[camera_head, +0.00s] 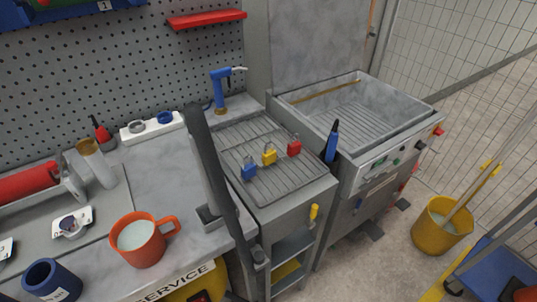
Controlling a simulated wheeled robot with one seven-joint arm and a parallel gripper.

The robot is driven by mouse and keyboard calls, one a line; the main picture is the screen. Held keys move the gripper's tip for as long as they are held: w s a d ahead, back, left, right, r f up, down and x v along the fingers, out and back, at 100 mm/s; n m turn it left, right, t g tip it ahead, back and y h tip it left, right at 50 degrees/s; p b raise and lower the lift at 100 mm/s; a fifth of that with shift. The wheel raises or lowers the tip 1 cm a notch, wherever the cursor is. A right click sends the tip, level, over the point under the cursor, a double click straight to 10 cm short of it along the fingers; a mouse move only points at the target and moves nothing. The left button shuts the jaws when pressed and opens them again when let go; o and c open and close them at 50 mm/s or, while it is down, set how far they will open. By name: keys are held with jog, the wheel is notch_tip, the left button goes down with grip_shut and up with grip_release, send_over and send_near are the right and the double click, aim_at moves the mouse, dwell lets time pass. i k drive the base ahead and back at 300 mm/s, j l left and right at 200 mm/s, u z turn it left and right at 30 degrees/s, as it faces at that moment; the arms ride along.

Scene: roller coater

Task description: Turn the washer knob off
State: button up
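The washer (345,110) is likely the grey metal machine at the right, with an open basin and a raised lid. Its front control panel (378,168) faces the lower right and carries small dark and green controls. A dark knob (421,146) sits near the panel's right end, and a red part (438,131) sticks out at the corner. The controls are too small to tell which way a knob points. My gripper is not in view.
A blue-handled tool (332,142) stands by the washer's near left corner. Blue, yellow and red padlocks (269,154) sit on a ribbed drainer. A dark upright bar (222,190) crosses the counter. A yellow bucket (441,226) and blue cart (495,272) stand on the floor at right.

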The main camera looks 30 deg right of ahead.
aim_at(421, 145)
jog(key=z, duration=1.25)
